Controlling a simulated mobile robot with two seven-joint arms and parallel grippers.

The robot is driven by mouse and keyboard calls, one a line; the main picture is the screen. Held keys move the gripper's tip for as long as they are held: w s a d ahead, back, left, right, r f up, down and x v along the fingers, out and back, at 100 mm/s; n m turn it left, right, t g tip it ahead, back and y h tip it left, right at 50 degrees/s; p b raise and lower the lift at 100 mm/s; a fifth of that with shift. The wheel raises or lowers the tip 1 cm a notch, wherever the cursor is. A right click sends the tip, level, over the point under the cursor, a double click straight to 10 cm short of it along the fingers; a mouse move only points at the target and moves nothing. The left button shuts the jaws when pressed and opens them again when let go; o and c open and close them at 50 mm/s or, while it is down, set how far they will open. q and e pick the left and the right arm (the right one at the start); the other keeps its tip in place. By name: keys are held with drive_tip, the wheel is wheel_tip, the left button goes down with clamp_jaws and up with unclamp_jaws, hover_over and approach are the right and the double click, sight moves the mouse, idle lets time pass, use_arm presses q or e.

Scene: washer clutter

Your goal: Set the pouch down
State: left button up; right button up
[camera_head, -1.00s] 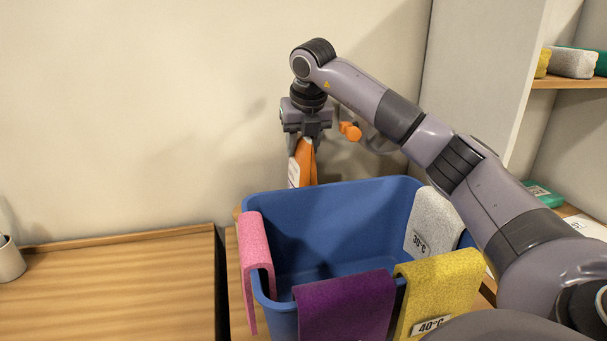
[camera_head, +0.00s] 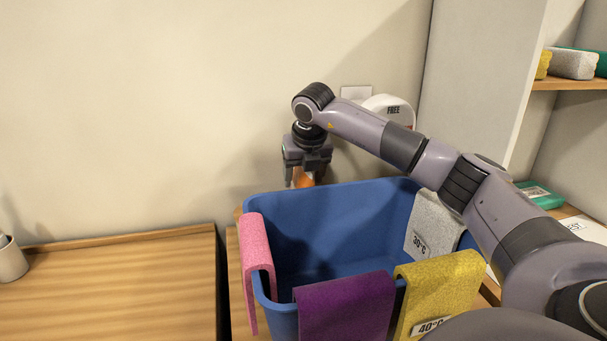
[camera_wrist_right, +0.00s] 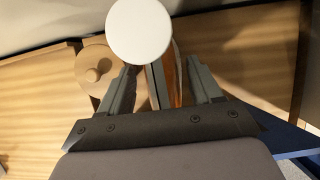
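The pouch (camera_head: 303,179), orange and white, stands upright behind the far rim of the blue basket, mostly hidden by it in the head view. In the right wrist view the pouch (camera_wrist_right: 172,80) shows edge-on between my right fingers. My right gripper (camera_head: 305,178) points down over it. Its fingers are spread on either side of the pouch, with a visible gap at the right finger. The pouch's lower end is hidden in the head view. My left gripper is out of view.
The blue basket (camera_head: 340,212), hung with pink, purple, yellow and grey cloths, stands in front. A white round-topped container (camera_head: 391,107) marked FREE stands behind my arm. A round wooden knobbed lid (camera_wrist_right: 95,66) lies near the left finger. The left wooden top (camera_head: 120,280) is mostly clear.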

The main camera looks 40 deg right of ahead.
drive_tip(key=shift+o, duration=0.5)
drive_tip(key=b+v, duration=0.1)
drive_tip(key=v, duration=1)
drive_tip(key=shift+s+a+r+b, duration=0.1)
drive_tip(key=shift+s+r+b, duration=0.05)
drive_tip(key=shift+r+b, duration=0.2)
drive_tip(key=b+x, duration=0.3)
drive_tip(key=shift+w+a+f+b, duration=0.1)
drive_tip(key=shift+w+f+b, duration=0.1)
drive_tip(key=shift+f+b, duration=0.2)
drive_tip(key=shift+w+f+b, duration=0.15)
drive_tip(key=shift+f+b, duration=0.15)
drive_tip(key=shift+f, duration=0.15)
drive_tip(key=x, duration=0.2)
drive_tip(key=p+x, duration=0.1)
drive_tip(key=x, duration=0.4)
drive_tip(key=shift+d+f, duration=0.1)
drive_tip(key=shift+d, duration=0.25)
clamp_jaws()
